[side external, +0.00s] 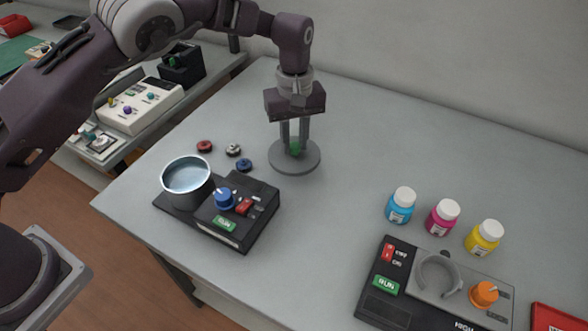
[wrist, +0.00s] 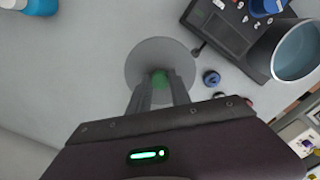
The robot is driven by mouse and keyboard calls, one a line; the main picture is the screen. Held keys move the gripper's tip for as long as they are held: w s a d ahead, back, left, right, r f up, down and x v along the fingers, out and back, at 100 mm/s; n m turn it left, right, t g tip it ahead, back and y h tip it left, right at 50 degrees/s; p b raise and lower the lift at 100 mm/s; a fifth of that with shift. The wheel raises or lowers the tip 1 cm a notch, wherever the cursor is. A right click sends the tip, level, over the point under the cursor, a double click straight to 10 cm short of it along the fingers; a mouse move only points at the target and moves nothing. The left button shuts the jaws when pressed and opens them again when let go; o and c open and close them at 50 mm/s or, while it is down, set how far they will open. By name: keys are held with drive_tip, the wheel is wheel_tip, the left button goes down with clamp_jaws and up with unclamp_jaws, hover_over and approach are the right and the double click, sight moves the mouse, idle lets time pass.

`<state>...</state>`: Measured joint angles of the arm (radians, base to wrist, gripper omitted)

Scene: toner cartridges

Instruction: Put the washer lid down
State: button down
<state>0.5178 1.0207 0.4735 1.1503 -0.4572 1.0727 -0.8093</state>
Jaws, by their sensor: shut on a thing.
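The washer lid (side external: 308,161) is a grey disc with a green knob (side external: 295,148) at its centre. My gripper (side external: 294,147) points straight down and is shut on the green knob. The lid is level, at or very near the table top; I cannot tell whether it touches. The lid also shows in the wrist view (wrist: 148,58), below my fingers. The washer (side external: 232,218) stands to the front left of the lid, a black unit with a blue dial, a red switch and a green RUN button. Its open metal tub (side external: 187,182) holds pale blue liquid.
Red, white and blue small caps (side external: 233,151) lie left of the lid. Cyan (side external: 401,206), magenta (side external: 442,217) and yellow (side external: 484,238) bottles stand at right behind a black machine (side external: 436,290) with an orange knob. The table (side external: 345,190) between lid and bottles is clear.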

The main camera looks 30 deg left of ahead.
sight(294, 154)
wheel_tip(294, 154, down, 7)
drive_tip(key=shift+r, duration=0.1)
drive_tip(key=c, duration=1.2)
unclamp_jaws()
wheel_tip(294, 154, up, 11)
drive_tip(key=shift+r, duration=0.55)
